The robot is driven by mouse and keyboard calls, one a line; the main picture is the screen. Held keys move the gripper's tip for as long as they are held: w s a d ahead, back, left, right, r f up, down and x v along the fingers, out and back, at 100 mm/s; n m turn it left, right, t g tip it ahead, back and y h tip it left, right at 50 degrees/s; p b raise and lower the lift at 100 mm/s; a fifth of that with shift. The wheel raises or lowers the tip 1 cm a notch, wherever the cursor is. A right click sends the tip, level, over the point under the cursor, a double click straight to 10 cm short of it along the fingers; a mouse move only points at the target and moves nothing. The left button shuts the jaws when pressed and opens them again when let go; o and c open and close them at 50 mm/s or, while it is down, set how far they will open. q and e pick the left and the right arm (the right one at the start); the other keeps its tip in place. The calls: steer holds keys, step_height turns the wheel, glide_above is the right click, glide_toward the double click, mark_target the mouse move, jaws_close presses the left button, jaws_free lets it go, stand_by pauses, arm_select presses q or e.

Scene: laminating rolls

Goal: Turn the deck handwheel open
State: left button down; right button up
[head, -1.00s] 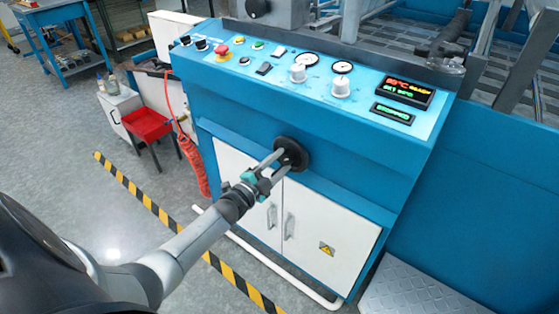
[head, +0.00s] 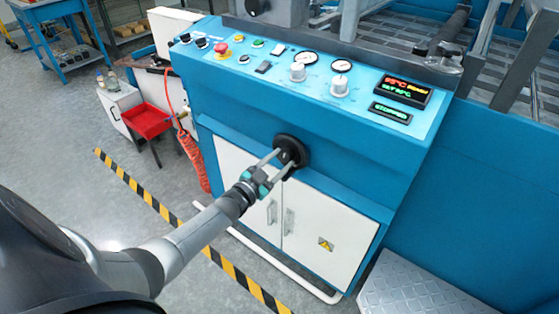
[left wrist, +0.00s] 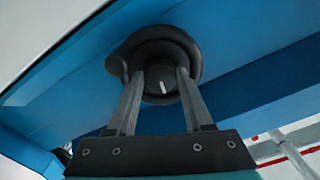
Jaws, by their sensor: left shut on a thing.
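The deck handwheel (head: 291,151) is a round black wheel on the blue front of the machine, below the control panel. In the left wrist view the handwheel (left wrist: 160,62) shows a pale mark on its hub and a rounded bump on its left rim. My left gripper (head: 283,161) reaches it from the lower left. In the left wrist view the two grey fingers of the left gripper (left wrist: 160,85) are spread apart and shut on the hub, one on each side. The fingertips are partly hidden against the wheel. My right gripper is not in view.
The control panel (head: 310,75) above carries knobs, gauges, a red button and lit displays. White cabinet doors (head: 318,235) are below the wheel. A red tray (head: 147,121) and a coiled orange hose (head: 194,163) are at the left. A metal step (head: 420,290) is at the lower right.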

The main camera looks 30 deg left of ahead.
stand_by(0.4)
arm_select(q)
steer(key=shift+c, duration=1.5)
jaws_free()
steer(key=shift+s, duration=0.15)
steer(key=shift+s, duration=0.3)
steer(key=s+a+p, duration=0.1)
steer(key=s+p, duration=0.3)
steer(key=s, duration=1)
steer(key=shift+s+p, duration=0.15)
steer(key=shift+p, duration=0.2)
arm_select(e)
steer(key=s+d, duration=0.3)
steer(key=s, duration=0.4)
